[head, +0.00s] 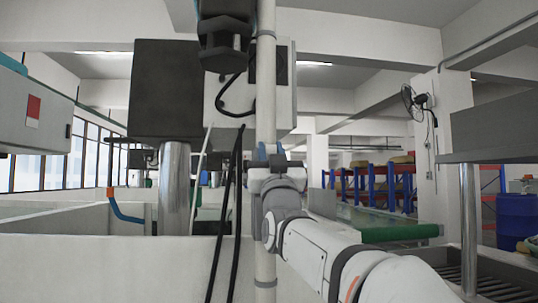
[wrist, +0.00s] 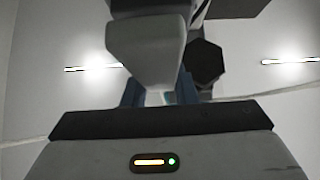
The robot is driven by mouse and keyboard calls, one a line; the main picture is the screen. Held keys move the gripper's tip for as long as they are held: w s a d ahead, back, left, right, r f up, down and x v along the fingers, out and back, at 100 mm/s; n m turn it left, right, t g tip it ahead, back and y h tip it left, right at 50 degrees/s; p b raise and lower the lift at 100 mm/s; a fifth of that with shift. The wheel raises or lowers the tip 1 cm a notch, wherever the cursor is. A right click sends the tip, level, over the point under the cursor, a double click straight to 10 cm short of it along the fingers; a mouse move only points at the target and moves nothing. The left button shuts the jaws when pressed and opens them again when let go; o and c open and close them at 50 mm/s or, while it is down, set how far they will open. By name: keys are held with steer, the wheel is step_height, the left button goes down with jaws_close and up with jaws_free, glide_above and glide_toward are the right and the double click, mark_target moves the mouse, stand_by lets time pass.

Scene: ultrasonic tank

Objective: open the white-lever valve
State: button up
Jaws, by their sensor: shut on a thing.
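My gripper (head: 272,153) is at the pale vertical pipe (head: 265,100) in the head view, with its blue fingers pointing up. In the wrist view my gripper (wrist: 158,92) has its blue fingers on either side of a pale, tapered piece (wrist: 148,52), and it is shut on this piece. I take it for the white lever, though its outline against the valve is unclear. The valve body cannot be made out in the head view, where my gripper and wrist cover that part of the pipe. The lever's angle cannot be told.
A black fitting (head: 226,38) hangs at the top beside the pipe. Dark cables run down left of it. A dark box (head: 165,90) stands above a metal cylinder (head: 174,185) at left. A pale tank wall (head: 100,262) spans the lower left. A metal post (head: 468,225) stands at right.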

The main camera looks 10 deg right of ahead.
steer(key=o, duration=1)
steer(key=shift+b+v, duration=0.35)
steer(key=shift+v, duration=3.6)
